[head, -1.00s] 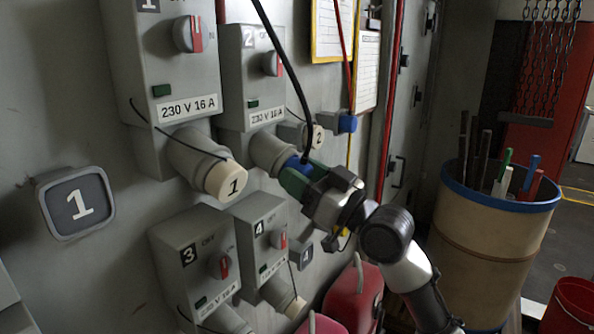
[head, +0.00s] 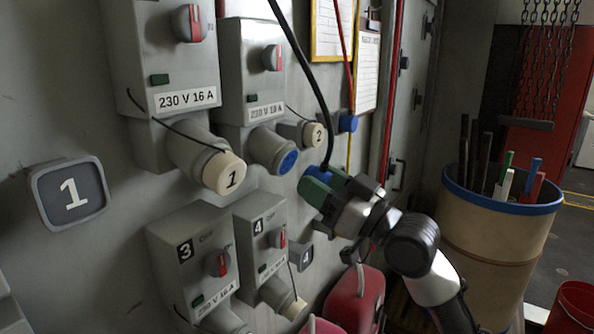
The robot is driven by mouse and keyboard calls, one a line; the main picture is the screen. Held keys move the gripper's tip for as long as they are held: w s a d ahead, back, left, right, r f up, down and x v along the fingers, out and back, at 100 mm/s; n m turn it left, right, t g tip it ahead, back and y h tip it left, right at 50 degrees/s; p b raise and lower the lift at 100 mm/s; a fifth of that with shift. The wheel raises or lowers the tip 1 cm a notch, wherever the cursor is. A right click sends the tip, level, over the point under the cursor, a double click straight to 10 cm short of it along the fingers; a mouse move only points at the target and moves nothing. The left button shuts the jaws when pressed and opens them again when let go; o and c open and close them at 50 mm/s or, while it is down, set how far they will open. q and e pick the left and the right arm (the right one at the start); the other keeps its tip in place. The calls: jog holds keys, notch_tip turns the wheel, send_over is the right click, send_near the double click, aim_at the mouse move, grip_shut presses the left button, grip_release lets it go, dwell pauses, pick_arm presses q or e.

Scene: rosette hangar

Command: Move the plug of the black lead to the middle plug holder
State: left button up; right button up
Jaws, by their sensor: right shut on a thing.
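My right gripper (head: 320,187) is shut on the blue plug (head: 323,173) of the black lead (head: 312,75). It holds the plug just in front of and to the right of socket 2 (head: 273,150), apart from it. The blue face of socket 2 shows uncovered, with its cream cap (head: 315,134) marked 2 hanging open beside it. A blue plug (head: 347,122) is on the wall farther right, where the red lead (head: 343,55) comes down. I cannot make out the middle plug holder; my gripper and arm cover part of the wall there. My left gripper is not in view.
Socket 1 (head: 208,160) is capped. Switch boxes 3 (head: 196,250) and 4 (head: 262,235) are below. Red cans (head: 350,305) stand under my arm. A tan drum (head: 495,240) with a blue rim holds several rods at right.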

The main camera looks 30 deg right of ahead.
jog(key=shift+b+v, duration=0.7)
jog(key=shift+v, duration=0.45)
jog(key=shift+a, duration=0.1)
